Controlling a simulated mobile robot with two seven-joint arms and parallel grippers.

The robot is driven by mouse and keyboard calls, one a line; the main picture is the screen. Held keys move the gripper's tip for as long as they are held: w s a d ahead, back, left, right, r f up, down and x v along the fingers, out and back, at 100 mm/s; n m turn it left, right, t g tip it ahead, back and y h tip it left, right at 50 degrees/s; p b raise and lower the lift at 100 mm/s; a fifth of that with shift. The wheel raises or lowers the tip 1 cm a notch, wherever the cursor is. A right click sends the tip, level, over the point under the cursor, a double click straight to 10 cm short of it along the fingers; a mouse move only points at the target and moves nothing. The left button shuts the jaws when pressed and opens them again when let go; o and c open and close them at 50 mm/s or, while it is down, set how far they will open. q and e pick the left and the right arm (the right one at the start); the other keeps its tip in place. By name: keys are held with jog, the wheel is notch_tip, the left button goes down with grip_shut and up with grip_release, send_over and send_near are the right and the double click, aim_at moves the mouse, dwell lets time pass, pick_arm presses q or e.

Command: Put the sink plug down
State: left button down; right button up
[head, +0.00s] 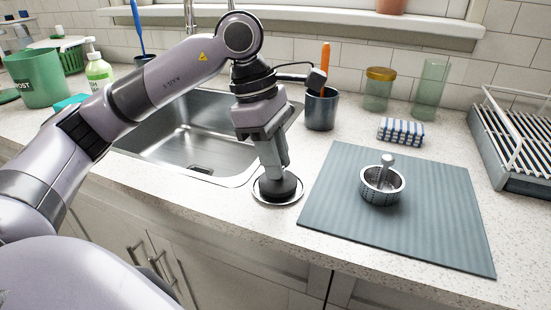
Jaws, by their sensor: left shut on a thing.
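My left gripper (274,168) points down and is shut on the sink plug (279,198), a black stopper with a shiny round metal rim. The plug is level, at or just above the pale speckled counter, between the sink (205,140) and the grey-blue mat (340,215). I cannot tell whether its rim touches the counter. The fingertips hide the plug's top. My right gripper is out of view.
A metal strainer basket (381,190) stands on the mat. Behind are a dark cup (321,112) with an orange-handled brush, a checked cloth (401,131) and two glass jars. A dish rack (520,140) stands at right. The mat's front is clear.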

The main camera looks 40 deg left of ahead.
pick_arm(q)
jog(key=shift+f, duration=0.1)
jog(key=shift+f, duration=0.15)
jog(key=c, duration=1)
grip_release()
jog(key=shift+o, duration=0.2)
jog(key=shift+r, duration=0.25)
jog(key=p+v, duration=0.2)
jog(key=v, duration=1)
